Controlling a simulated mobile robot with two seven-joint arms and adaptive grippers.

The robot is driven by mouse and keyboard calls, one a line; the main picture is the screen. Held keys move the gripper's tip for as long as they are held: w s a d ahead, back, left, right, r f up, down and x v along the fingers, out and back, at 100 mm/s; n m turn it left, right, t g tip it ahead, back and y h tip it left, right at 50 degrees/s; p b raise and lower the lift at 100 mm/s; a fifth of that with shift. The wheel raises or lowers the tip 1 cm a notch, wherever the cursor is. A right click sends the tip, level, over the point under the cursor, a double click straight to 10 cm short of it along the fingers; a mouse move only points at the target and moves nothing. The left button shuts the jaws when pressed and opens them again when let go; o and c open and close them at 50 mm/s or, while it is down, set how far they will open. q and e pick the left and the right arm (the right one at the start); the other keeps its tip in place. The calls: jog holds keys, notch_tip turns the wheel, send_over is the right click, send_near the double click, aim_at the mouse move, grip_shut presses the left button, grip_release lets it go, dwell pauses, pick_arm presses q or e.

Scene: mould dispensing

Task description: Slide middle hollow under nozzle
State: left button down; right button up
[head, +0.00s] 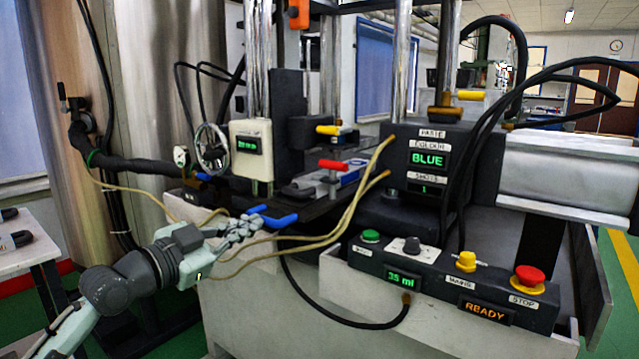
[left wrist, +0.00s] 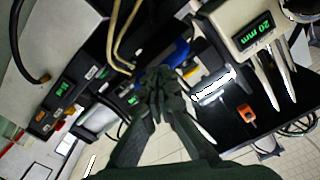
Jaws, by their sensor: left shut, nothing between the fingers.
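My left gripper (head: 252,221) is shut and empty, in front of the machine's bed. Its fingertips are close to a blue handle (head: 281,220) at the near edge of the bed; I cannot tell if they touch. In the left wrist view the shut fingers (left wrist: 158,88) point at the blue part (left wrist: 174,53). A grey metal block with blue on it (head: 340,180), possibly the mould, lies on the dark bed below a red-handled clamp (head: 333,165). Its hollows cannot be made out. The nozzle cannot be picked out. My right gripper is not in view.
A control box (head: 440,285) with green, yellow and red buttons stands at the front right and reads 35 ml and READY. A display above reads BLUE, shots 1 (head: 428,160). A gauge box (head: 251,147) reads 20 mm. Tan hoses (head: 350,205) hang across near my gripper.

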pick_arm(q)
jog(key=shift+w+d, duration=0.4)
jog(key=shift+w, duration=0.1)
dwell(0.6)
jog(key=b+v, duration=0.1)
jog(key=v, duration=0.6)
dwell(0.4)
